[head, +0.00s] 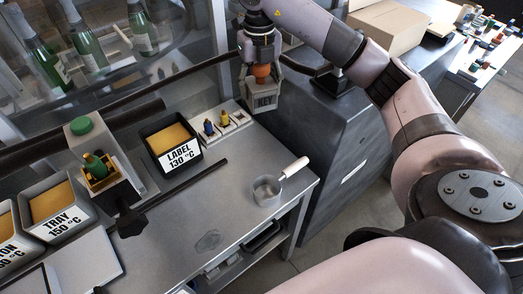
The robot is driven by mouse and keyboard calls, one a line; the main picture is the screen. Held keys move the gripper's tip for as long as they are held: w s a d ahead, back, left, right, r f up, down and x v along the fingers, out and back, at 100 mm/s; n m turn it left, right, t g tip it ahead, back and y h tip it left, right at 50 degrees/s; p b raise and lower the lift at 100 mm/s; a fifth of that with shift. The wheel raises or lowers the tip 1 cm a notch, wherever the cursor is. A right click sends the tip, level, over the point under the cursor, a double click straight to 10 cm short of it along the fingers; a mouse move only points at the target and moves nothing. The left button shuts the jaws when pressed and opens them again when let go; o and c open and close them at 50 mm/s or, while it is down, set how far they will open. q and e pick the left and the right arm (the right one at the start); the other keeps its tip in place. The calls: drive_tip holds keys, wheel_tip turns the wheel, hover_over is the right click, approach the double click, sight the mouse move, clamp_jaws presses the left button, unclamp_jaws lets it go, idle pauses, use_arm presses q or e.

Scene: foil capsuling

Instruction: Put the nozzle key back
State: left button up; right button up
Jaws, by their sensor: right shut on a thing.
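My right gripper (262,66) reaches down from the top middle and is shut on a small orange piece (262,73). The piece is partly hidden between the fingers, and I cannot tell for sure that it is the nozzle key. It is at the mouth of a grey labelled holder (264,98) by the far edge of the bench; whether it rests in the holder is unclear. A white rack (238,121) with small dark and yellow pieces (224,117) stands to the left of the holder. My left gripper is not in view.
Green bottles (92,54) stand behind glass. A dark cabinet (335,145) is at right.

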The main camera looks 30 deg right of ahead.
drive_tip(key=shift+m, duration=0.5)
drive_tip(key=f+p, duration=0.1)
drive_tip(key=f, duration=0.8)
drive_tip(key=f+p, duration=0.1)
drive_tip(key=f, duration=0.9)
drive_tip(key=shift+d+f, duration=0.2)
drive_tip(key=shift+f, duration=0.3)
